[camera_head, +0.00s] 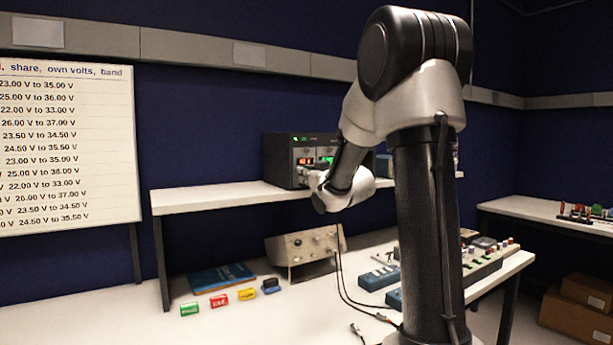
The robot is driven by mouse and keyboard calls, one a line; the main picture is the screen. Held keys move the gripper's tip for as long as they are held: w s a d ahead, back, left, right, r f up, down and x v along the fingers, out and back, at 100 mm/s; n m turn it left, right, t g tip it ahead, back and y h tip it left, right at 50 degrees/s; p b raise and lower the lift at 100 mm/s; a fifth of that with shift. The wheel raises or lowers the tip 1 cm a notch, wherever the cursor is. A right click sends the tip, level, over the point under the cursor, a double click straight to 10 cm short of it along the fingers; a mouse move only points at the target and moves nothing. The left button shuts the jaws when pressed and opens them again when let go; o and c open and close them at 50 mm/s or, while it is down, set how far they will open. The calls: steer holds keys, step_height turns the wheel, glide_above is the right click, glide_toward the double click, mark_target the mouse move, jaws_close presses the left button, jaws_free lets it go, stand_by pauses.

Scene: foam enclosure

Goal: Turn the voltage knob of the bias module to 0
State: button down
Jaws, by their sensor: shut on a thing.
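A black module (278,158) with lit red and green displays stands on the white shelf, and I take it to be the bias module. My gripper (303,174) is at the lower part of its front panel, just under the red display (305,160). It is shut on a knob there, which the fingers hide. My wrist and forearm cover the right part of the panel, and the green display (327,160) is partly covered. The digits are too small to read, and the knob's pointer is not visible.
A beige instrument box (305,246) with knobs and black cables stands below the shelf (215,197). Green, red, yellow and dark small blocks lie near a blue book (221,278). A white chart (65,148) of voltage ranges hangs left. Cardboard boxes (577,312) sit at lower right.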

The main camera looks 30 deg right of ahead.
steer(key=c, duration=1.7)
jaws_free()
steer(key=s, duration=1.2)
steer(key=shift+o, duration=1.4)
steer(key=shift+w+m, duration=0.3)
steer(key=shift+w, duration=0.1)
steer(key=w+m, duration=0.3)
steer(key=w, duration=0.7)
steer(key=shift+w+m, duration=0.3)
steer(key=shift+w, duration=0.1)
